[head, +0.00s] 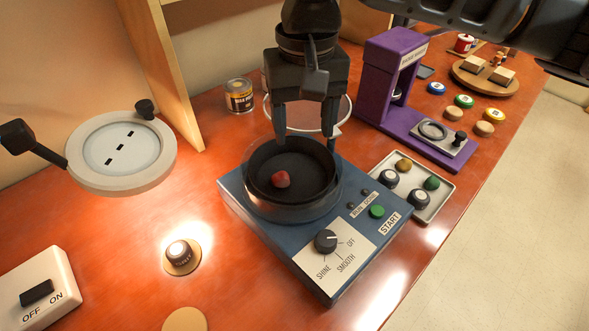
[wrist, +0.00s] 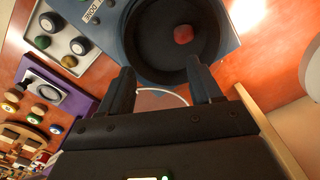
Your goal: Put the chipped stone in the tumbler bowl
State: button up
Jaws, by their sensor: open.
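A red stone (head: 281,179) lies on the floor of the black tumbler bowl (head: 262,203), which sits on a blue machine (head: 290,245). The stone (wrist: 183,34) and the bowl (wrist: 140,40) also show in the wrist view. Whether the stone is chipped is too small to tell. My gripper (head: 306,138) is open and empty above the far rim of the bowl, apart from the stone. In the wrist view its fingers (wrist: 163,85) are spread with nothing between them.
A tray (head: 447,197) with several stones and dark round pieces stands right of the machine. A purple press (head: 385,85) is behind it. A clear ring (head: 345,112) stands behind the bowl.

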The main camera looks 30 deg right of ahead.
notch_tip(320, 180, up, 7)
jog(key=shift+r, duration=0.15)
dwell(0.6)
